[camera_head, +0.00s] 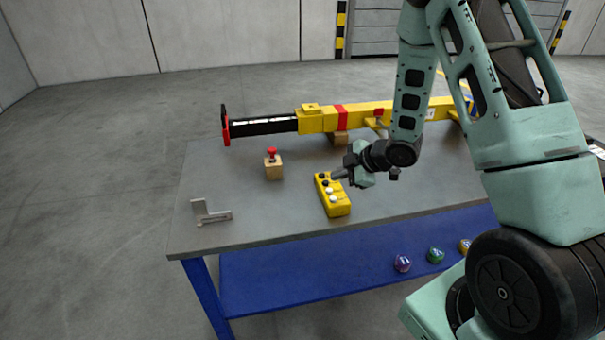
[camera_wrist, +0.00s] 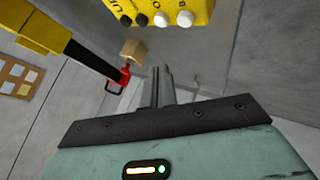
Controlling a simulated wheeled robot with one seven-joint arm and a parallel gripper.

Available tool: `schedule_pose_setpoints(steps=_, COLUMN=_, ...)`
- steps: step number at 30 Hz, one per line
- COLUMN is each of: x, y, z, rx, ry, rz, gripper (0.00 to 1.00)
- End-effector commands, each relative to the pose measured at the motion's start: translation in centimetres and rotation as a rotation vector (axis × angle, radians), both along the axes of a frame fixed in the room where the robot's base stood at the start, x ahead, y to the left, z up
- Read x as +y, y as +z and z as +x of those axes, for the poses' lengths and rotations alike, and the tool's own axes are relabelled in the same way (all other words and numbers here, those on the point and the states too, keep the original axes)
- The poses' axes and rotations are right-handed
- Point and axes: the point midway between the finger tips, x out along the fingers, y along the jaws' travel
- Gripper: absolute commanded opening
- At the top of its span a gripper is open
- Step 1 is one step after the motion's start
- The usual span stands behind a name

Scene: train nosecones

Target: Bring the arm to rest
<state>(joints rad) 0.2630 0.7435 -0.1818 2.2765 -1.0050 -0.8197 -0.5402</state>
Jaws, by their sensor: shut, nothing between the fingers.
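My arm reaches in from the right over the grey table (camera_head: 250,222). My gripper (camera_head: 334,177) is shut and empty, its fingertips pointing left beside or above the yellow control box (camera_head: 337,209) with black and white buttons; whether they touch it I cannot tell. In the wrist view the two fingers of my gripper (camera_wrist: 161,72) are close together with nothing held. The yellow box (camera_wrist: 160,8) shows at the top of that view, apart from the fingers.
A wooden block with a red knob (camera_head: 273,166), a grey metal bracket (camera_head: 210,212) and a long yellow and black beam (camera_head: 318,120) with a red end are on the table. Small coloured pieces (camera_head: 402,263) lie on the blue lower shelf (camera_head: 290,285). The table's left front is mostly clear.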

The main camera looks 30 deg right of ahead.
Motion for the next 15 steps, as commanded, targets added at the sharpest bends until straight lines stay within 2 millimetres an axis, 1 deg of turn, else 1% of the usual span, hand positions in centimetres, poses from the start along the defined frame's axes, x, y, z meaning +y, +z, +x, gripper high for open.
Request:
schedule_pose_setpoints(steps=5, x=0.0, y=0.0, z=0.0, rx=0.000, ry=0.000, rz=0.000, gripper=0.00)
schedule_pose_setpoints(steps=8, x=1.0, y=0.7, z=0.4, rx=0.010, ry=-0.016, rz=-0.003, gripper=0.00)
schedule_pose_setpoints(steps=11, x=3.9, y=2.6, z=0.9, rx=0.050, ry=-0.067, rz=-0.011, gripper=0.00)
schedule_pose_setpoints(steps=13, x=7.0, y=4.4, z=0.7, rx=0.101, ry=-0.126, rz=-0.012, gripper=0.00)
schedule_pose_setpoints(steps=14, x=8.5, y=5.3, z=0.3, rx=0.128, ry=-0.153, rz=-0.011, gripper=0.00)
schedule_pose_setpoints(steps=15, x=10.6, y=6.4, z=-0.6, rx=0.168, ry=-0.190, rz=-0.007, gripper=0.00)
